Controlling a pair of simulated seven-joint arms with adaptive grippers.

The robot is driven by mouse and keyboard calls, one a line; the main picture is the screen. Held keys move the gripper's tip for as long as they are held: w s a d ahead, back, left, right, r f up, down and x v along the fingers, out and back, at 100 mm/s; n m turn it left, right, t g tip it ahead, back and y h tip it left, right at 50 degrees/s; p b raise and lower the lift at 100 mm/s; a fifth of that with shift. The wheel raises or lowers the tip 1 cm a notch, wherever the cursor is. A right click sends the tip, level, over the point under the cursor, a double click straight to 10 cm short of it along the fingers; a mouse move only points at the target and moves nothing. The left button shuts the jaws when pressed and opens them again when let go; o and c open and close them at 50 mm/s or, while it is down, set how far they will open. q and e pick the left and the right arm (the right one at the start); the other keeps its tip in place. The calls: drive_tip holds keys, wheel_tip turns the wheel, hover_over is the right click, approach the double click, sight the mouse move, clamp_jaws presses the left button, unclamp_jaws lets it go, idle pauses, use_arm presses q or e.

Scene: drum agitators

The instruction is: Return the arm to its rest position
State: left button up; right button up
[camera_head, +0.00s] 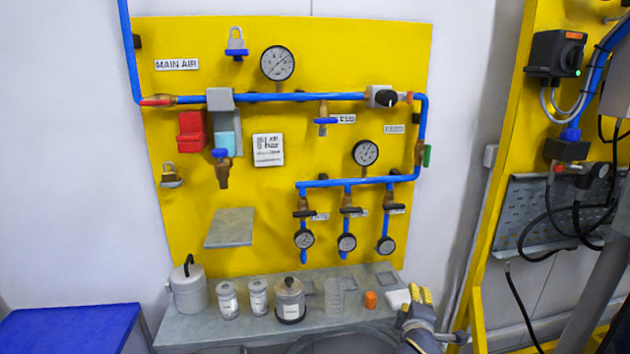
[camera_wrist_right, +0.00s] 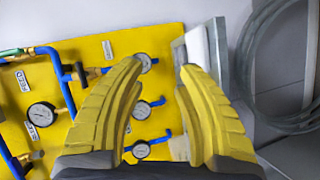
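My right gripper (camera_head: 420,294) is at the lower right in the head view, beside the right end of the grey shelf (camera_head: 190,331). Its yellow fingers also show in the right wrist view (camera_wrist_right: 162,70), spread apart with nothing held between them. Beyond the fingers, that view shows the yellow panel with its gauges and the shelf edge. My left gripper is in neither view.
A yellow panel (camera_head: 350,60) carries blue pipes, valves and gauges. The shelf holds a lidded grey pot (camera_head: 188,290), jars, an orange piece (camera_head: 370,299) and a white block (camera_head: 398,299) close to my right gripper. A coiled hose (camera_wrist_right: 290,75) hangs nearby.

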drive_tip(key=s+d+f+m+g, duration=0.2)
drive_tip(key=s+f, duration=0.4)
drive_tip(key=s, duration=0.6)
drive_tip(key=s+d+f+m+g, duration=0.1)
drive_tip(key=s+f+m+g, duration=0.15)
drive_tip(key=s+f, duration=0.7)
drive_tip(key=s+d+f+m+g, duration=0.1)
drive_tip(key=s+d+f+g, duration=0.15)
drive_tip(key=s, duration=1.35)
drive_tip(key=s+a+f+g+y, duration=0.2)
drive_tip(key=a+f, duration=0.1)
drive_tip(key=f, duration=1.3)
drive_tip(key=s+a+f+g+y, duration=0.1)
drive_tip(key=a+f, duration=0.3)
drive_tip(key=f, duration=1.3)
drive_tip(key=s+f+m+g+y, duration=0.1)
drive_tip(key=s+f+m+g, duration=0.2)
drive_tip(key=s+f, duration=1.6)
drive_tip(key=shift+s+d, duration=0.3)
drive_tip(key=shift+s, duration=0.9)
